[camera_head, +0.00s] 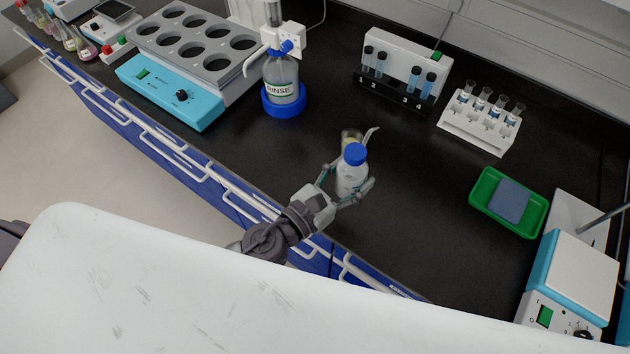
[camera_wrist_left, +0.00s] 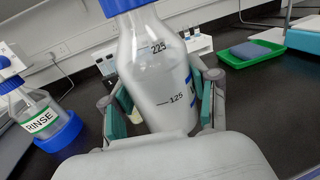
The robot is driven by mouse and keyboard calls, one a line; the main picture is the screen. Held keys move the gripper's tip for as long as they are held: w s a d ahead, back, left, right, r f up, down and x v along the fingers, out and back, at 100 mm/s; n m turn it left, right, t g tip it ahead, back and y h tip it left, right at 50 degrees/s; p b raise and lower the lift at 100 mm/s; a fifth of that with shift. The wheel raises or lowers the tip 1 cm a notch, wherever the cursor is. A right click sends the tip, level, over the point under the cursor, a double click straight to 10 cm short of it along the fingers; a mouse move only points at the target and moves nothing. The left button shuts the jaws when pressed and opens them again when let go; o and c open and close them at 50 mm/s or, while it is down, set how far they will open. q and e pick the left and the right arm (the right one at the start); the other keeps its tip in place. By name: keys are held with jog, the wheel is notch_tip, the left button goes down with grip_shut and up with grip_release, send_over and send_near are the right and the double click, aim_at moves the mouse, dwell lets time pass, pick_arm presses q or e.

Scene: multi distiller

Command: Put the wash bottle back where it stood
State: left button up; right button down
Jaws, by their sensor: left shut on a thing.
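The wash bottle (camera_head: 349,181) is white and translucent with a blue cap, and a pale curved spout shows beside the cap. My left gripper (camera_head: 349,188) is shut around its body, one finger on each side. In the left wrist view the bottle (camera_wrist_left: 158,82) fills the middle, nearly upright, with marks 225 and 125. Its base is hidden there, and I cannot tell whether it touches the bench. My right gripper is not in view.
A RINSE bottle (camera_head: 283,83) stands in a blue ring (camera_head: 284,105) to the left. A small yellowish vessel (camera_head: 349,136) is close behind the held bottle. A cuvette rack (camera_head: 474,130) and green tray (camera_head: 526,223) stand right. Black bench between is clear.

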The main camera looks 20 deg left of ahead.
pick_arm(q)
jog(key=w+a+f+b, duration=0.1)
jog(key=a+f+b, duration=0.1)
jog(key=a, duration=0.1)
jog(key=w+a+f+b, duration=0.2)
jog(key=a, duration=0.1)
jog(key=w+a+f+b, duration=0.1)
jog(key=a+f+b, duration=0.1)
jog(key=a, duration=0.2)
jog(key=shift+w+f+b, duration=0.2)
jog(key=shift+f+b, duration=0.1)
jog(key=shift+f, duration=0.05)
jog(key=shift+w+a+f+b, duration=0.25)
jog(key=shift+a+f+b, duration=0.3)
jog(key=shift+a, duration=0.2)
notch_tip(320, 180, down, 3)
jog(key=shift+r+b, duration=0.2)
jog(key=shift+b, duration=0.55)
jog(key=shift+f, duration=0.35)
jog(key=shift+f+b, duration=0.2)
jog(key=shift+b, duration=0.15)
jog(key=o, duration=0.9)
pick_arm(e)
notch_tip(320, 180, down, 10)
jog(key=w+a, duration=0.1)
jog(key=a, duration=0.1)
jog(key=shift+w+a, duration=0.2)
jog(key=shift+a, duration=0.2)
